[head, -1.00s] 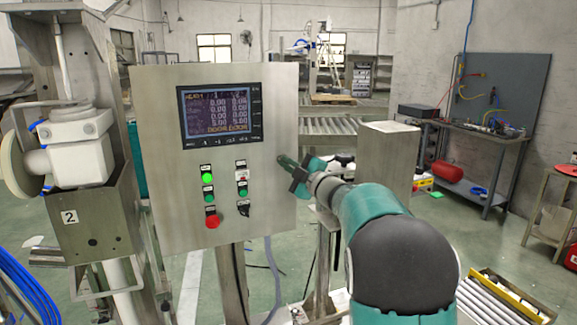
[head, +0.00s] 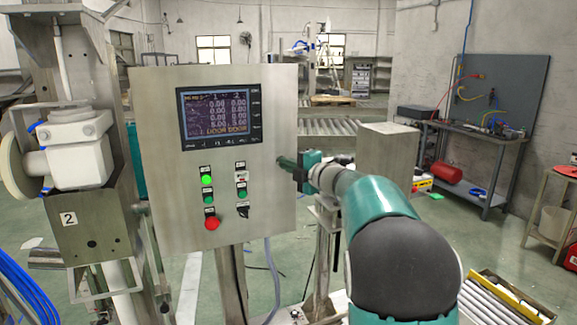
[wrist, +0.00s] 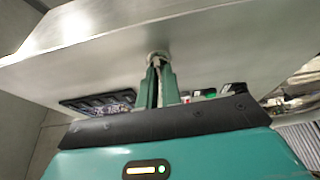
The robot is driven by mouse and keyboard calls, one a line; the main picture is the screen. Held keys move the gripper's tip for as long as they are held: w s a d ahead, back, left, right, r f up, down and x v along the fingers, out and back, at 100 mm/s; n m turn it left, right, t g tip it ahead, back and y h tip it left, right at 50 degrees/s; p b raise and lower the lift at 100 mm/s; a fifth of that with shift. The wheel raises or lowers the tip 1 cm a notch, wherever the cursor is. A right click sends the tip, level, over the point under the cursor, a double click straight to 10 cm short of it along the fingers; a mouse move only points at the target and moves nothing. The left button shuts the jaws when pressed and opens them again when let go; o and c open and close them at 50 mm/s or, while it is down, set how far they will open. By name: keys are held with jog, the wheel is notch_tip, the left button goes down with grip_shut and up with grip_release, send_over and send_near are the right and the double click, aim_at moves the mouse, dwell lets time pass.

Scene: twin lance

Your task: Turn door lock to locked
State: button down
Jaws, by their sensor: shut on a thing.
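The control box (head: 150,110) stands on posts in the middle of the head view. In the wrist view the lock (wrist: 157,56) is a small, pale round piece on the grey metal face. My gripper (head: 282,163) reaches it from the right, and its green fingers also show in the wrist view (wrist: 158,72). The fingers are nearly together, shut on the lock. The fingertips partly cover it, and I cannot read which way it is turned.
The box front carries a screen (head: 220,114), a green lamp (head: 207,179), a red button (head: 212,222) and a black switch (head: 243,211). A metal block (head: 387,160) stands behind my arm. A workbench (head: 470,140) is at the far right.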

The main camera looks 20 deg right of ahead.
jog(key=shift+a+r, duration=0.1)
jog(key=c, duration=1.6)
grip_release()
jog(key=shift+w, duration=0.1)
jog(key=v, duration=1.4)
jog(key=shift+w, duration=0.1)
